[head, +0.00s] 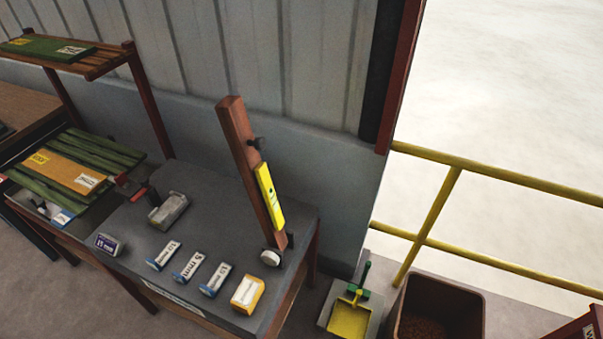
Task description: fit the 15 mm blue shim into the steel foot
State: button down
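Several small labelled blocks stand in a row on the grey bench top (222,205). Three have white label faces and bluish ends: a left one (163,255), a middle one (188,267) that seems to read 5 mm, and a right one (215,280). I cannot read for sure which is 15 mm. A grey metal block (169,211) with a recessed top sits behind the row; it may be the steel foot. A white round piece (270,257) is at the lower end of a leaning brown post (245,165). My gripper is not in view.
A yellow-orange block (247,294) ends the row near the front edge. A dark purple labelled box (108,244) is at the left front. A yellow level (269,196) lies against the post. Yellow railing (440,205), dustpan (349,317) and brown bin (436,310) are right.

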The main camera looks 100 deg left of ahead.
aim_at(161, 217)
jog(key=u, duration=0.85)
jog(key=k, duration=0.15)
jog(key=u, duration=2.95)
jog(key=k, duration=0.75)
jog(key=z, duration=0.2)
jog(key=i, duration=0.75)
jog(key=u, duration=0.05)
